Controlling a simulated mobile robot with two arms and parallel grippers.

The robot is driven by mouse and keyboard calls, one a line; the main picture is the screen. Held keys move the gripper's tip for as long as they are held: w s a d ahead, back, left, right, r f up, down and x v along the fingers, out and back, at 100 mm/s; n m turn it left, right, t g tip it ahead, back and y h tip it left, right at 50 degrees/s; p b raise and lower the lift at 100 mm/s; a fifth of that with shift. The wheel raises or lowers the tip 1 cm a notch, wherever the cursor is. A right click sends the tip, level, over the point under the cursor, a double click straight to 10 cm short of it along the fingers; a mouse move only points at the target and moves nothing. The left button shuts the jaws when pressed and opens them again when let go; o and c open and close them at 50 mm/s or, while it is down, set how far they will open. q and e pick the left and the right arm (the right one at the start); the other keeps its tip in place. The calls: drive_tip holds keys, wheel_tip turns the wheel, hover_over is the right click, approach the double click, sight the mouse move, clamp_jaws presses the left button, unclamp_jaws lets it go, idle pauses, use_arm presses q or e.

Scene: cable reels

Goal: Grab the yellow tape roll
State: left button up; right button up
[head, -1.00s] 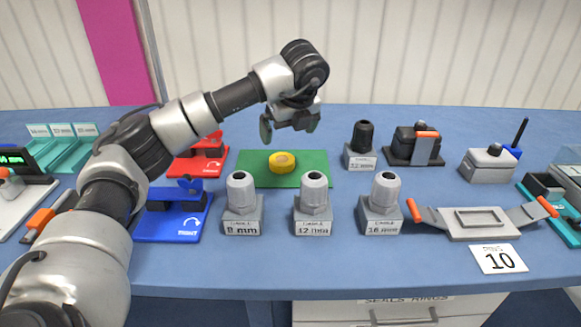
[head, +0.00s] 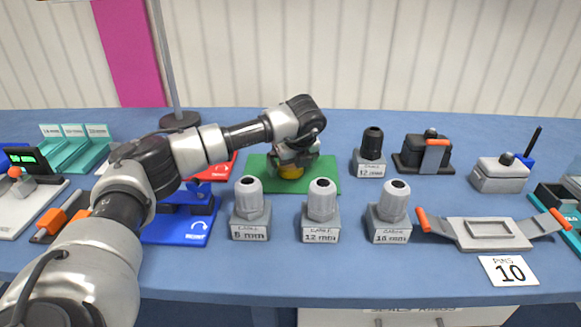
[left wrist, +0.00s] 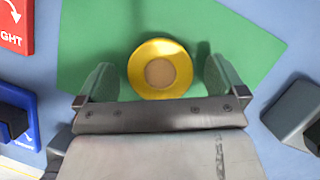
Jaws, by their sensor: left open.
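The yellow tape roll (head: 291,172) lies flat on the green mat (head: 323,180) at the back middle of the table. In the left wrist view the tape roll (left wrist: 160,69) shows from above with its tan centre. My left gripper (head: 292,165) is open, directly over the roll and partly hiding it in the head view. In the left wrist view its two fingers (left wrist: 160,84) stand on either side of the roll, with a small gap at each side. My right gripper is not in view.
Grey cable glands (head: 321,210) stand in a row in front of the mat. A blue fixture (head: 178,229) is front left of it, and a red one (head: 222,168) is partly behind my arm. A black-topped gland (head: 371,150) stands to the right.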

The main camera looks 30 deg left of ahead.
use_arm(q)
drive_tip(key=c, duration=1)
drive_tip(key=shift+r, duration=0.1)
drive_tip(key=shift+c, duration=0.2)
